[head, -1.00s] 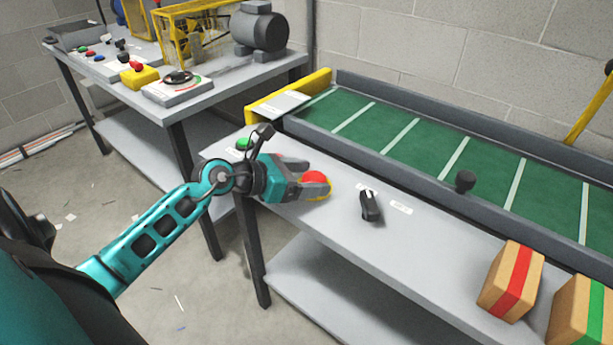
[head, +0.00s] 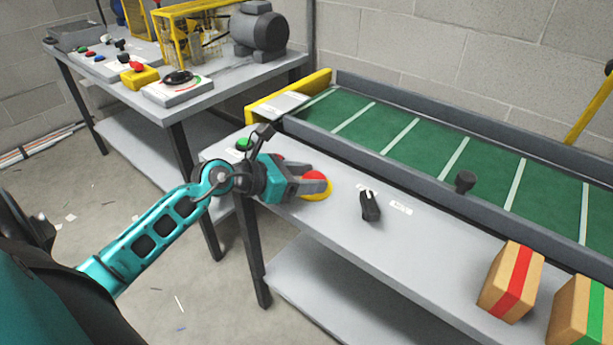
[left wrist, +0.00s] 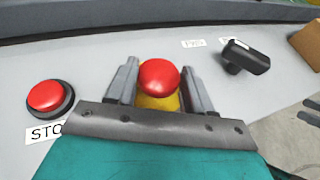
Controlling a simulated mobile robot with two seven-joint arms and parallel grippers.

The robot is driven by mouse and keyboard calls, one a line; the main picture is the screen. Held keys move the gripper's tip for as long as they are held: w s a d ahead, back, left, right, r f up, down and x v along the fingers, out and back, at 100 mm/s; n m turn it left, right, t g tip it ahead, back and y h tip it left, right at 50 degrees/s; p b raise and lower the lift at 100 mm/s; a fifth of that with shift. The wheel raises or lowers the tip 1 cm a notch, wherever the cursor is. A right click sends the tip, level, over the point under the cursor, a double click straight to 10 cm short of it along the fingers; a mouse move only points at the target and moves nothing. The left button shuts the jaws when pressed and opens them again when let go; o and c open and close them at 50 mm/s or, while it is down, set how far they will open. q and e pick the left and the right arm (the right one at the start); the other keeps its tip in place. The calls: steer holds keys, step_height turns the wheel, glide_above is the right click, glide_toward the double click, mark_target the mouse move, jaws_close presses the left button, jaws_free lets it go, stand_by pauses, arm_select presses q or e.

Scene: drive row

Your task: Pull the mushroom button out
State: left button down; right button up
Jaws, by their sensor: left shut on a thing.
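The red mushroom button (head: 315,177) stands on a round yellow base (head: 316,195) at the left part of the grey bench panel. In the left wrist view the red cap (left wrist: 158,76) lies between my two fingers, with a bit of the yellow base (left wrist: 160,103) showing below it. My left gripper (head: 318,180) comes in from the left, low over the panel, and is shut on the mushroom button. The far finger's contact is partly hidden by the cap in the head view.
A red STOP button (left wrist: 45,96) and a green button (head: 243,144) sit near the gripper. A black selector switch (head: 370,206) stands to the right. Behind runs a green conveyor (head: 425,145) with a raised grey rail. Boxes (head: 511,281) stand at the right.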

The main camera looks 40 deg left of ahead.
arm_select(q)
steer(key=shift+r+p, duration=0.85)
steer(key=shift+p, duration=0.1)
steer(key=shift+c, duration=2.2)
jaws_free()
arm_select(e)
steer(key=shift+s+d+r, duration=0.2)
steer(key=shift+d+r, duration=0.1)
steer(key=shift+r, duration=0.05)
arm_select(q)
steer(key=shift+s+a, duration=0.1)
steer(key=shift+s+a, duration=0.15)
steer(key=shift+s, duration=0.15)
steer(key=v, duration=1.2)
arm_select(e)
steer(key=shift+d+r, duration=0.15)
